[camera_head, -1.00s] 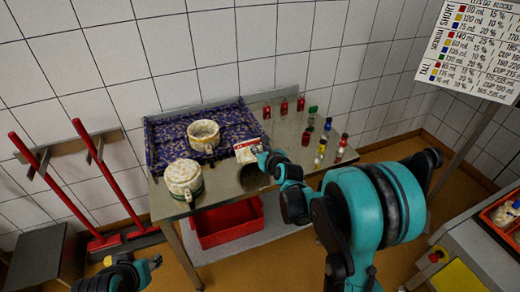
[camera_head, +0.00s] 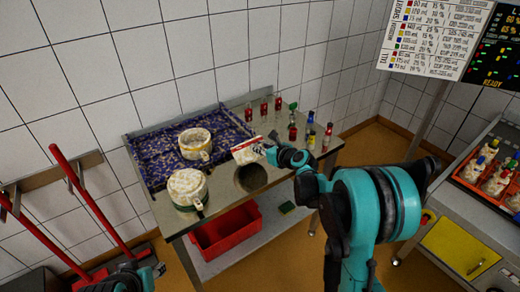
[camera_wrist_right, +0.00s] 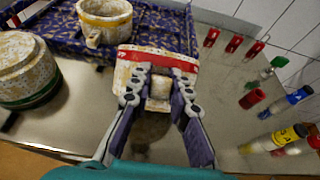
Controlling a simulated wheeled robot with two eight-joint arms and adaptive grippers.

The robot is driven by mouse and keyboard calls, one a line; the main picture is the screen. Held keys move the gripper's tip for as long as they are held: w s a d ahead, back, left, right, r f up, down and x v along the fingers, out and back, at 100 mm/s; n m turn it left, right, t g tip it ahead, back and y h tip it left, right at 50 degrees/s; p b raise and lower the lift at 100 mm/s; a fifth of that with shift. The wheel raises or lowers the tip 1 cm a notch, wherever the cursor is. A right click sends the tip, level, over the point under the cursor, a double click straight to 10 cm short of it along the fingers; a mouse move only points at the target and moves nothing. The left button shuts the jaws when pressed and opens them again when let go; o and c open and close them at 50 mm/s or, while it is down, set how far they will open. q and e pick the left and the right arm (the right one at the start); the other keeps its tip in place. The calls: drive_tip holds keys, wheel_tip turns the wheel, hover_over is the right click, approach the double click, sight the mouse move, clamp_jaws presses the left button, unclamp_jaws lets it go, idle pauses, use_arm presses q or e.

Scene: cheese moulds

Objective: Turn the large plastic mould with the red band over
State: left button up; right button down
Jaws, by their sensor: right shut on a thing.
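The mould with the red band (camera_head: 246,151) is off-white and mottled. It is in my right gripper (camera_head: 268,150), by the dark round opening in the table. In the right wrist view the mould (camera_wrist_right: 150,62) sits between the two fingers (camera_wrist_right: 159,85), which are shut on its near side. Its red band runs along the far upper edge there; in the head view the band is on the left, so the mould looks tilted. Whether it touches the table is unclear. My left gripper (camera_head: 152,272) is low at the left, away from the table; its fingers are too small to judge.
A yellow-banded mould (camera_head: 195,143) stands on the blue patterned mat (camera_head: 148,160). A green-banded mould (camera_head: 187,188) stands at the front left. Several small coloured bottles (camera_head: 311,139) stand at the right. A red crate (camera_head: 226,236) is below the table.

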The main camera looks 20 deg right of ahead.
drive_tip(key=shift+s+d, duration=0.1)
idle(0.3)
drive_tip(key=c, duration=1.3)
unclamp_jaws()
drive_tip(key=shift+c, duration=0.2)
drive_tip(key=shift+s, duration=0.1)
drive_tip(key=s+d, duration=0.2)
drive_tip(key=s, duration=0.4)
drive_tip(key=shift+s+d, duration=0.15)
drive_tip(key=shift+s, duration=0.05)
drive_tip(key=shift+r, duration=0.1)
